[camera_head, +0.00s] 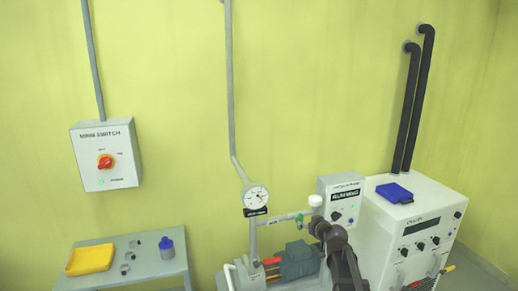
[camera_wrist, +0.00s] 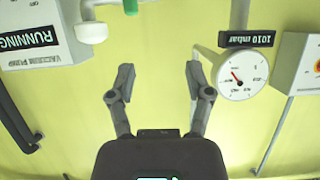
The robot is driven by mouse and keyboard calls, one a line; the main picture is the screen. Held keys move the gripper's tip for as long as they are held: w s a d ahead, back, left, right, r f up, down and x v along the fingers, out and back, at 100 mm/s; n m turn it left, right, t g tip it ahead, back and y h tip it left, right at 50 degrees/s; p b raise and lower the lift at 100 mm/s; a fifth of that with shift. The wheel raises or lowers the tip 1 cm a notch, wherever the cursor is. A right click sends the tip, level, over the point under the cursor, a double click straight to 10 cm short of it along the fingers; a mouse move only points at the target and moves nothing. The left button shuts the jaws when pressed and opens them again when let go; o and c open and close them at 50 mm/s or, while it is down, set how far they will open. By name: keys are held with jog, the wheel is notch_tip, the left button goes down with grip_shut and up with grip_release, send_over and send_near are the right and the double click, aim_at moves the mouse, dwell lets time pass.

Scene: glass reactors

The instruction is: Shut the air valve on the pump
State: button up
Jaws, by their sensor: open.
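The pump (camera_head: 300,262) stands low at the middle front in the head view, with a grey-green motor body. A pipe runs above it, with a small green part (camera_head: 299,218), which looks like the air valve handle, and a white rounded fitting (camera_head: 315,200) near it. In the wrist view, which is upside down, the green part (camera_wrist: 130,6) is cut off by the top edge, beside the white fitting (camera_wrist: 91,32). My gripper (camera_wrist: 158,83) is open and empty, its fingers apart and not touching the green part. In the head view my dark arm hides part of the pump.
A round gauge (camera_head: 256,196) with a "1010 mbar" display (camera_wrist: 246,39) sits on the pipe. A control box (camera_head: 342,200) reads "RUNNING". A white cabinet (camera_head: 415,230) stands right; a small table (camera_head: 150,268) with a yellow tray (camera_head: 90,259) stands left.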

jog(key=s+a+f+g+b, duration=0.4)
jog(key=s+f+g+b, duration=0.25)
jog(key=s+f, duration=0.9)
jog(key=s+d+f+m+g+h+b, duration=0.1)
jog(key=s+f+g+h, duration=0.1)
jog(key=s, duration=0.5)
jog(key=s+d+f+m+g+h+b, duration=0.2)
jog(key=s+f+g, duration=0.2)
jog(key=s, duration=0.3)
jog(key=shift+d, duration=0.1)
jog(key=shift+c, duration=0.6)
